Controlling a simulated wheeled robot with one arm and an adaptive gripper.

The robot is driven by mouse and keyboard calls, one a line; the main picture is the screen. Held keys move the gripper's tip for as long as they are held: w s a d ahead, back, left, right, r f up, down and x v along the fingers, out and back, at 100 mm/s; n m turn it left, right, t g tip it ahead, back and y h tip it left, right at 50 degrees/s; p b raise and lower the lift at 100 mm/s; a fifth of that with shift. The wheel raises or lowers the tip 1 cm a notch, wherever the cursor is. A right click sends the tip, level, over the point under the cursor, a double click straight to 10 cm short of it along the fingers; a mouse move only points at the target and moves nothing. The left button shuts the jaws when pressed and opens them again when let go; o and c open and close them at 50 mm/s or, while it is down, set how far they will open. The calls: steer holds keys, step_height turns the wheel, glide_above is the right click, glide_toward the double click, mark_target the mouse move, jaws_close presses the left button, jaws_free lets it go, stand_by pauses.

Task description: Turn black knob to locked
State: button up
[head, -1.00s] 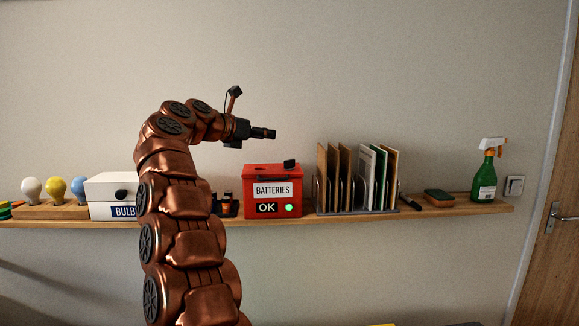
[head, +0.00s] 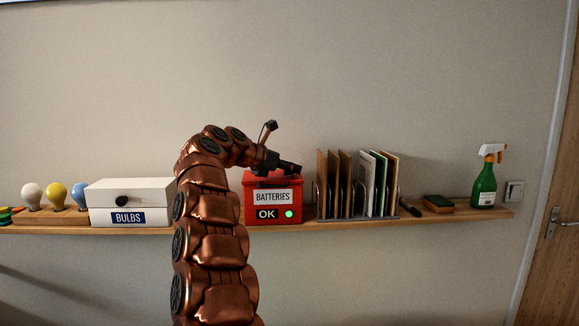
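The red box labelled BATTERIES (head: 251,212) stands on the shelf. Its front has an OK label and a lit green light (head: 289,214). My gripper (head: 293,169) is at the right part of the box's top, where a small black knob showed earlier. The gripper covers that knob, and I cannot tell whether they touch or whether the fingers are open or shut. Another black knob (head: 122,200) is on the front of the white box labelled BULBS (head: 100,196), far left of the gripper. No locked marking is readable.
On the wooden shelf (head: 465,212), a file rack with folders (head: 333,185) stands close right of the red box. Further right are a sponge (head: 438,203) and a green spray bottle (head: 484,187). Bulbs (head: 79,194) stand at the left. The wall above is clear.

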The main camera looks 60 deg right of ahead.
steer(key=shift+d, duration=0.1)
steer(key=shift+c, duration=0.3)
jaws_close()
